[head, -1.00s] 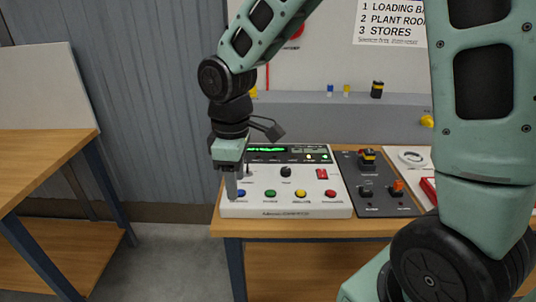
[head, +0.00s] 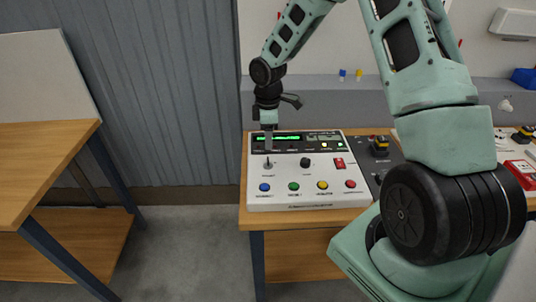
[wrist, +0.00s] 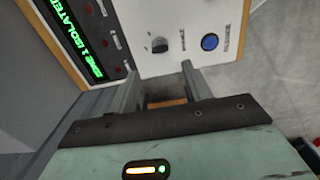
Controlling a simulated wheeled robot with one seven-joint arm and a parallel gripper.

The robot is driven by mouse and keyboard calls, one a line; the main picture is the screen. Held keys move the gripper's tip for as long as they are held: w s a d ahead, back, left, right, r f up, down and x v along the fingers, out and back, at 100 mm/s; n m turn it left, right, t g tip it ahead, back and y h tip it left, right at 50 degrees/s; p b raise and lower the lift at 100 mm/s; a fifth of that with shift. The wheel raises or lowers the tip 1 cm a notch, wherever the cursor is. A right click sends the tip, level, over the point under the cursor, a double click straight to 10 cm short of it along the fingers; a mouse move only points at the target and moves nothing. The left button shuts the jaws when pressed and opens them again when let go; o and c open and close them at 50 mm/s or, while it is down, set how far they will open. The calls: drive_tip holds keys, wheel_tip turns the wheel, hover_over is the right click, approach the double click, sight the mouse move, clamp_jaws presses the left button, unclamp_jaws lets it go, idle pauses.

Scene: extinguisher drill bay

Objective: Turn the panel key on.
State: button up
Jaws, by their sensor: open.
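The white control panel (head: 318,201) sits on the wooden bench, with a green lit display (head: 278,138) along its back. What looks like the panel key (head: 268,165) is at the panel's left, between the display and the blue button (head: 264,187). In the wrist view it is a small dark grey knob (wrist: 159,45) beside the blue button (wrist: 209,42); its small label is not readable. My gripper (head: 268,150) points down over the panel's left side, close to the key. In the wrist view its two fingers (wrist: 160,78) are apart with nothing between them.
Green (head: 293,186), yellow (head: 322,185) and red (head: 350,184) buttons line the panel's front. A black knob (head: 305,162) and a red switch (head: 339,163) stand right of the key. A dark unit (head: 380,146) adjoins the panel. Another wooden table (head: 45,160) is at left.

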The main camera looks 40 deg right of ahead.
wheel_tip(320, 180, down, 9)
drive_tip(key=shift+r+p, duration=0.1)
drive_tip(key=shift+p, duration=0.75)
drive_tip(key=c, duration=1)
